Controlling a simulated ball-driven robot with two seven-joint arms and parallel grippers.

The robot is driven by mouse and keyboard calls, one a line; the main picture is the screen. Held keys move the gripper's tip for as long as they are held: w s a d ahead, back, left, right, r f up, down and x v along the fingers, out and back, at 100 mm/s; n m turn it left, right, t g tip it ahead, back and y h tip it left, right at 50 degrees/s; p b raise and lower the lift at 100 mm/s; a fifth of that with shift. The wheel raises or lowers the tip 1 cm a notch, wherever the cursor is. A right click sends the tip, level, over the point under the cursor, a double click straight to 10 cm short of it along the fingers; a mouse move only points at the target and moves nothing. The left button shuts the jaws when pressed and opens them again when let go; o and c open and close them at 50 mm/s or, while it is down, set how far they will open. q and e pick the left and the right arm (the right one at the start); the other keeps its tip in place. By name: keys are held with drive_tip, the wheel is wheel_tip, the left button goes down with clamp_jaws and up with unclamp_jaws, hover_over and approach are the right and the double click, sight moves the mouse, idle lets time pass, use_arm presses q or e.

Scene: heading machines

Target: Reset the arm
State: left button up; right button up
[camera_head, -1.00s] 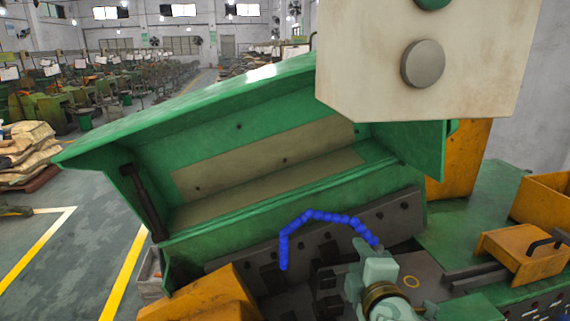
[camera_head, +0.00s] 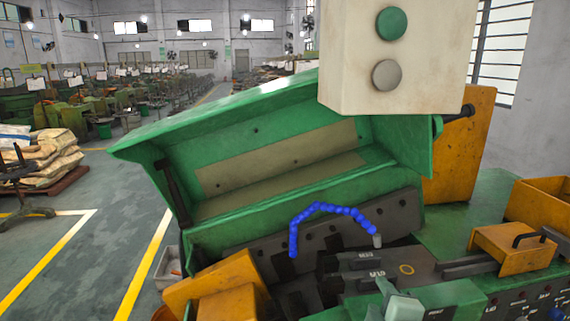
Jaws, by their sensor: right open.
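My right gripper (camera_head: 392,299) is at the bottom edge of the head view, in front of the heading machine. Only its pale green-grey finger parts show, open, with no object visible between them; the rest is cut off by the frame. It is low, in front of the dark machine bed (camera_head: 385,262) and below the blue jointed hose (camera_head: 335,209), apart from the hose in the picture. My left gripper is not in view.
The machine's green cover (camera_head: 240,140) stands open. A cream button box (camera_head: 395,60) with a green and a grey button hangs above. An orange block (camera_head: 512,248) and a control panel (camera_head: 530,300) are at right. Open floor (camera_head: 90,260) lies left.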

drive_tip(key=s+d+f+m+g+h, duration=0.2)
drive_tip(key=s+d+f+m+g, duration=0.3)
drive_tip(key=s+f, duration=0.4)
drive_tip(key=s+d+f+m+g+h, duration=0.25)
drive_tip(key=s+d+f, duration=0.45)
drive_tip(key=s, duration=0.5)
drive_tip(key=s+a+f+g+y+b, duration=0.1)
drive_tip(key=s+a+f+b, duration=0.15)
drive_tip(key=f, duration=0.95)
drive_tip(key=s+a+f+m+g+y+b, duration=0.1)
drive_tip(key=f+b, duration=0.3)
drive_tip(key=f, duration=0.9)
drive_tip(key=s+a+f+g+y+b, duration=0.15)
drive_tip(key=f+b, duration=0.25)
drive_tip(key=f, duration=0.8)
drive_tip(key=s+f+m+g+y+b, duration=0.1)
drive_tip(key=s+f+b, duration=0.6)
drive_tip(key=s+f, duration=1.1)
wheel_tip(320, 180, down, 4)
drive_tip(key=shift+s+d+m+g+y, duration=0.3)
drive_tip(key=shift+s+d+m+g, duration=0.1)
drive_tip(key=shift+m+g, duration=0.65)
